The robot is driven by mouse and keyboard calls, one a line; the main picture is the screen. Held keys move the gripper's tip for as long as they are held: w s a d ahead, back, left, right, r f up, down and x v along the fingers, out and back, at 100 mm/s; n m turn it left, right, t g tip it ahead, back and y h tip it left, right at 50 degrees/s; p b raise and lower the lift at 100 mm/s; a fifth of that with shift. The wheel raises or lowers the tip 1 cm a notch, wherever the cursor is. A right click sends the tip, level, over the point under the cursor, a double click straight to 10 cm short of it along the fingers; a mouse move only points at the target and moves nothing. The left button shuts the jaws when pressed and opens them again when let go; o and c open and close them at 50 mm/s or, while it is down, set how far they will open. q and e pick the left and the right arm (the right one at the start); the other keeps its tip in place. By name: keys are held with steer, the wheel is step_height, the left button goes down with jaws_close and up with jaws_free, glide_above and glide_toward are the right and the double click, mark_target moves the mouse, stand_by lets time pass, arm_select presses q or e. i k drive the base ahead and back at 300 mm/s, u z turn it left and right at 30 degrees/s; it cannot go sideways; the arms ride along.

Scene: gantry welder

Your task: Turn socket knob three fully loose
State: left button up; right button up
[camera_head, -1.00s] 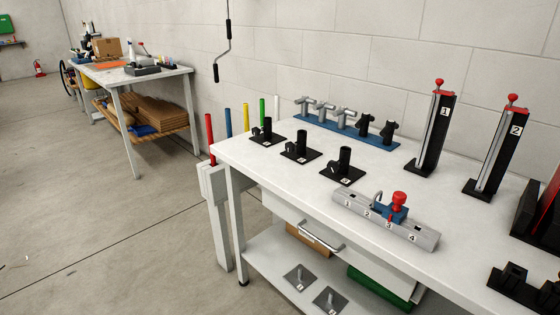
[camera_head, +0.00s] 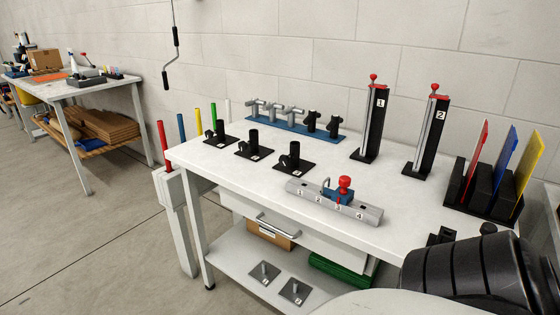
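Three black sockets stand upright on flat black square plates near the left part of the white table. The first socket (camera_head: 220,131) is at the far left, the second socket (camera_head: 254,144) is in the middle, and the third socket (camera_head: 294,156) is nearest the grey rail. Each has a small black side knob on its left; the third socket's knob (camera_head: 284,161) is small, and how loose it is cannot be told. The plate numbers are too small to read surely. Neither of my grippers is in view. A dark ribbed part at the lower right appears to be my arm.
A grey numbered rail (camera_head: 310,194) with a blue and red clamp lies near the table's front edge. Behind are a blue rack (camera_head: 290,131) and two tall black stands (camera_head: 372,120) (camera_head: 430,130). Coloured panels (camera_head: 530,168) stand at right. Bare tabletop (camera_head: 240,175) lies before the sockets.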

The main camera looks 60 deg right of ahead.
mark_target(285, 160)
steer(key=k, duration=0.55)
steer(key=z, duration=0.8)
